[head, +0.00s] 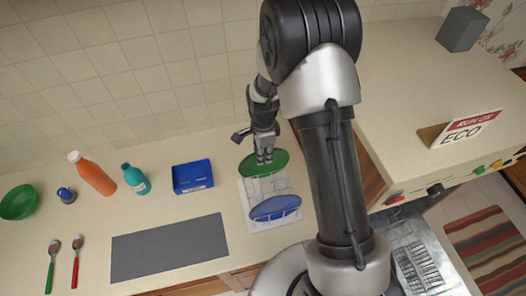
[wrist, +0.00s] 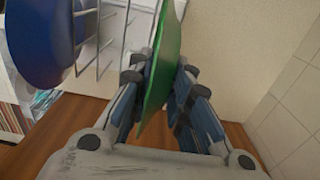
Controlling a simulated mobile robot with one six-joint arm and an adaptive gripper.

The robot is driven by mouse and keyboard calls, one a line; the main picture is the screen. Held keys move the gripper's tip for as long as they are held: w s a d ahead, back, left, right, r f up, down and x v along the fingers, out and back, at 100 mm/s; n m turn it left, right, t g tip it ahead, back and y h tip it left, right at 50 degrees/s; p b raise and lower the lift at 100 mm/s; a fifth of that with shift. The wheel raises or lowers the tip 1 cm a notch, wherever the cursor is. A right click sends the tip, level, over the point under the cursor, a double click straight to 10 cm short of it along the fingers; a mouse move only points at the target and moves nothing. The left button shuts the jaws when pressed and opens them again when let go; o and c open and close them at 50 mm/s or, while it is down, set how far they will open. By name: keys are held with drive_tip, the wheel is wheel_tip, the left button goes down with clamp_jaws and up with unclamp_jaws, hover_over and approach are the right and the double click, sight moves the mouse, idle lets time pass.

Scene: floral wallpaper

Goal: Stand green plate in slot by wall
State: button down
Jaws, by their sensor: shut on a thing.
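My gripper (head: 264,157) is shut on the green plate (head: 277,163), which stands on edge between its fingers. In the wrist view my gripper (wrist: 160,72) pinches the green plate (wrist: 157,85) from both sides. The plate is at the wall-side end of the wire dish rack (head: 270,188). Rack wires (wrist: 103,40) show left of it in the wrist view. A blue plate (head: 275,208) stands in the rack farther from the wall; it also shows in the wrist view (wrist: 40,40). I cannot tell whether the green plate's lower edge is inside a slot.
The tiled wall (head: 130,70) runs behind the counter. Left of the rack are a blue tray (head: 193,176), a teal bottle (head: 135,179), an orange bottle (head: 92,173) and a green bowl (head: 18,202). A grey mat (head: 170,248) lies in front. An ECO sign (head: 462,130) stands right.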

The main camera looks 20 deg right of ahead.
drive_tip(key=shift+f+b, duration=1.45)
drive_tip(key=shift+f, duration=0.5)
drive_tip(key=c, duration=1.4)
unclamp_jaws()
wheel_tip(320, 180, up, 12)
drive_tip(key=shift+r, duration=0.1)
